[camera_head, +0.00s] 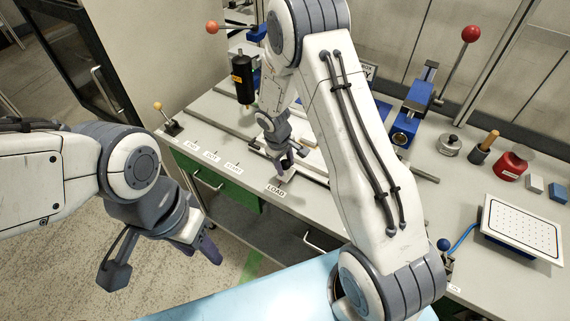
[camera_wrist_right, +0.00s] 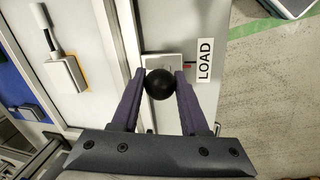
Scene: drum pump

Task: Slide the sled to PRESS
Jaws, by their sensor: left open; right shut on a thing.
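My right gripper (camera_head: 287,162) is over the bench near the LOAD label (camera_head: 276,190). In the right wrist view its two purple fingers are shut on a black ball knob (camera_wrist_right: 160,84), beside the LOAD label (camera_wrist_right: 205,60). A small light plate (camera_wrist_right: 165,61) shows under the knob, likely part of the sled. Most of the sled is hidden behind my right arm in the head view. No PRESS label is readable. My left gripper (camera_head: 205,248) is open and empty, in front of the bench at the lower left.
A black cylinder (camera_head: 243,80) with an orange label stands at the back left. A blue lever device (camera_head: 410,120) with a red ball stands behind right. A red pot (camera_head: 512,166) and a white perforated tray (camera_head: 522,228) are on the right. A small lever (camera_head: 172,125) stands at the left end.

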